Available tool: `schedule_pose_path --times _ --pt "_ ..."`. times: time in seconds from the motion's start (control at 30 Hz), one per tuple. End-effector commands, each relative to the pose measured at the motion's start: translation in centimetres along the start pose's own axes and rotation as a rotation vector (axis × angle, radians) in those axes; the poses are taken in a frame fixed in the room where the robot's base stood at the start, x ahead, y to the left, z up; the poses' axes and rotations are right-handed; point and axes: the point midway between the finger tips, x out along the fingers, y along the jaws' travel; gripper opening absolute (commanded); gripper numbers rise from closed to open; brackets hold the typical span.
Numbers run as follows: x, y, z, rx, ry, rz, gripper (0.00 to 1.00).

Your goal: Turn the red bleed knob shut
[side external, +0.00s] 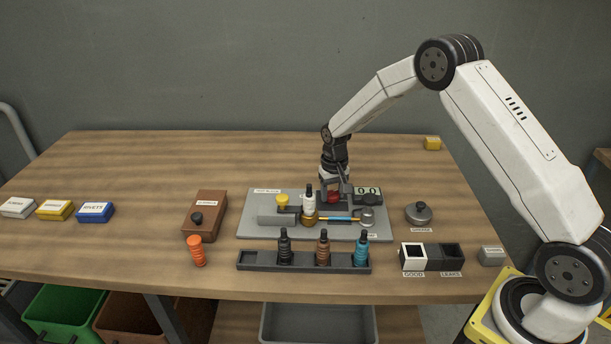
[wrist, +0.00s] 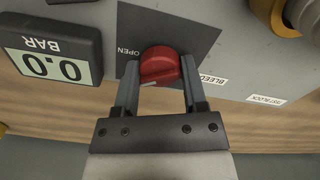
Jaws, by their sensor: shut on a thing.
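The red bleed knob (wrist: 159,64) sits on a dark square plate in the wrist view, beside a label reading OPEN and another reading BLEED. A pale mark on the knob's lower edge points toward the lower left. My gripper (wrist: 159,72) is shut on the knob, with one finger on each side of it. In the side view my gripper (side external: 335,187) reaches straight down to the knob (side external: 333,198) at the back right of the grey test plate (side external: 252,228).
A gauge (wrist: 50,55) reading 0.0 BAR stands close beside the knob. The table behind the plate is clear.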

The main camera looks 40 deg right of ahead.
Motion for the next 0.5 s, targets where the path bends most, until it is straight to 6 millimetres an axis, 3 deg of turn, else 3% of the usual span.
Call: schedule_pose_path --times 0.5 --pt "-0.09 0.05 -0.04 -0.491 0.0 0.0 0.0"
